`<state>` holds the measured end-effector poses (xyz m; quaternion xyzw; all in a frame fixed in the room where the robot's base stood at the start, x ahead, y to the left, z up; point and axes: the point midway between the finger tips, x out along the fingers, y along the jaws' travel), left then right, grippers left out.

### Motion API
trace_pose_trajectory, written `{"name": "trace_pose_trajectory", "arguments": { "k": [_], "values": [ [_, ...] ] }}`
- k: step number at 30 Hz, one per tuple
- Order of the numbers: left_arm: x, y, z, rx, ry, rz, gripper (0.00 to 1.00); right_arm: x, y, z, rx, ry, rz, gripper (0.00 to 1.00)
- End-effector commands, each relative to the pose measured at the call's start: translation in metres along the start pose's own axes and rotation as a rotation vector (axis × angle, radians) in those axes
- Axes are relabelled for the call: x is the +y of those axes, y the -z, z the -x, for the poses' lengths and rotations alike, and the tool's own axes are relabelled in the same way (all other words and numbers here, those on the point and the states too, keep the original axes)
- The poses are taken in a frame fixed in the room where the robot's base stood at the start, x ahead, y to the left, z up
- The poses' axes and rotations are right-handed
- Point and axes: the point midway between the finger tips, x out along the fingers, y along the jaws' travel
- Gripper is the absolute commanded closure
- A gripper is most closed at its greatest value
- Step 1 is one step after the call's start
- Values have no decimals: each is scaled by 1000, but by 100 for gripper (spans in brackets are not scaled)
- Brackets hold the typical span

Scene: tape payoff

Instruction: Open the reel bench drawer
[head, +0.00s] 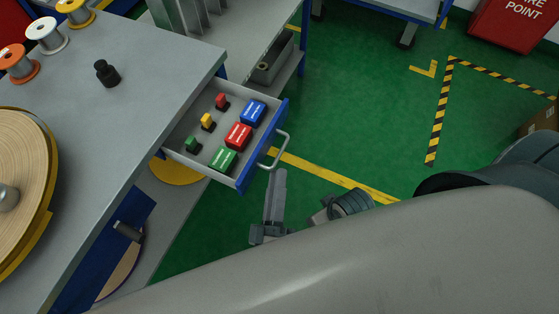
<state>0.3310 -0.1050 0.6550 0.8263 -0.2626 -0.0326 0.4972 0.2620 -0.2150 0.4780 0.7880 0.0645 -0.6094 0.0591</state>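The reel bench (140,95) stands at the left with a grey top. Its drawer (240,178) is pulled out to the right, showing its inside and blue front. A pale bar handle (285,148) is on that front. Inside are red, yellow and green small parts beside blue, red and green labelled boxes. My arm hides part of the gripper. My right gripper is not in view.
A large tan reel (22,185), several small spools and a black weight (106,74) are on the bench. A grey bench (225,25) stands behind. A red box (510,25) stands at the far right.

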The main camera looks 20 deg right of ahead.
Motion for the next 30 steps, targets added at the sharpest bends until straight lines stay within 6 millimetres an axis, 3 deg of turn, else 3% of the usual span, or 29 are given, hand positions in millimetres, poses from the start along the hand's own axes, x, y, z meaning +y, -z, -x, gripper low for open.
{"name": "trace_pose_trajectory", "arguments": {
  "k": [6, 13, 19, 30],
  "values": [
    [-2, -1, 47, -3, 2, 1, 85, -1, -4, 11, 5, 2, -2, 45],
    [-1, -1, 82, -2, 1, 2, 85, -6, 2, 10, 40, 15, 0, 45],
    [0, 0, 94, 0, 0, 2, 85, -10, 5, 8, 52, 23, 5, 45],
    [0, 0, 96, 0, 0, 2, 85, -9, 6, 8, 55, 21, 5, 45]
  ]
}}
